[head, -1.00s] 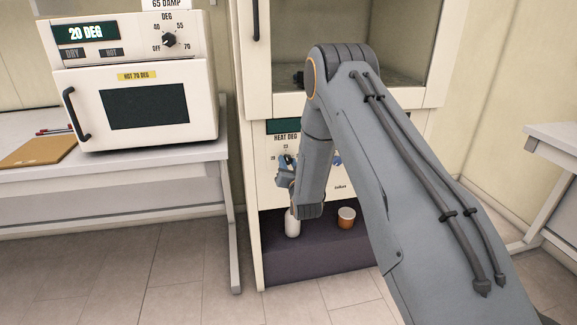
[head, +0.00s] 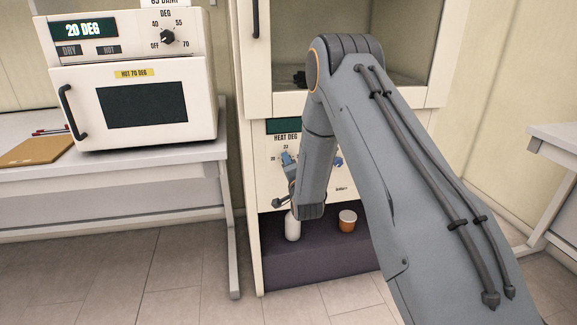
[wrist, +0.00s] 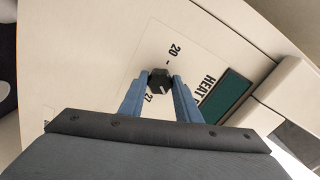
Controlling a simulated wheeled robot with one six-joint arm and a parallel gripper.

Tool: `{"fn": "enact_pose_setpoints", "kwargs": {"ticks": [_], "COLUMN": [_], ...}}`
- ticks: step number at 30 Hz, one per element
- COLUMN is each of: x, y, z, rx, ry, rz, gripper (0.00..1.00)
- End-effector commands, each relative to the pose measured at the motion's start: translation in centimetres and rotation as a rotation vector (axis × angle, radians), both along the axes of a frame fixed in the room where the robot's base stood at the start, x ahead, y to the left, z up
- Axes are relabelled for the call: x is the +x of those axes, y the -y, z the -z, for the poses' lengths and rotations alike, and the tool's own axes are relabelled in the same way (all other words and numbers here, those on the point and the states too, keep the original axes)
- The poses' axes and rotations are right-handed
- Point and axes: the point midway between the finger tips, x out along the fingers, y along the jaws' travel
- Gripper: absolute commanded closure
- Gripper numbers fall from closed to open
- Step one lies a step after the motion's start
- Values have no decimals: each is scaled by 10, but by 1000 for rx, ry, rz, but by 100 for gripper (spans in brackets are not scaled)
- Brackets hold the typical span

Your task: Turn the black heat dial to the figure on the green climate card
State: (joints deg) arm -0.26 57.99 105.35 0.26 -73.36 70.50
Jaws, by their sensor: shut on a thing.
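The black heat dial (wrist: 159,82) sits on the cream cabinet front, with a short pale mark on its face. In the wrist view a printed 20 stands above it and a 27 below it. My gripper (wrist: 160,79) is shut on the dial, with a blue finger on either side. In the head view my gripper (head: 287,159) is at the panel under the HEAT DEG label and covers the dial; 20 and 23 show around it. I see no green climate card in either view.
The heat panel has a dark green display (wrist: 226,95). Below it, a white bottle (head: 292,226) and an orange-and-white cup (head: 347,222) stand on a dark ledge. A blue knob (head: 338,161) is right of my forearm. A white oven (head: 135,75) stands on the left table.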

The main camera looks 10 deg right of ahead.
Motion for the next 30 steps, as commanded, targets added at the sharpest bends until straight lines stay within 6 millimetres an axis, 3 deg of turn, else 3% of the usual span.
{"fn": "enact_pose_setpoints", "kwargs": {"ticks": [10,25,26,29,30], "x": [0,-1,-1,0,0], "y": [0,0,0,0,0], "z": [1,1,1,1,1], "rx": [126,144,144,143,143], "ry": [-2,-2,-2,-2,-2], "rz": [1,1,1,1,1], "gripper": [92,92,68,52,51]}}
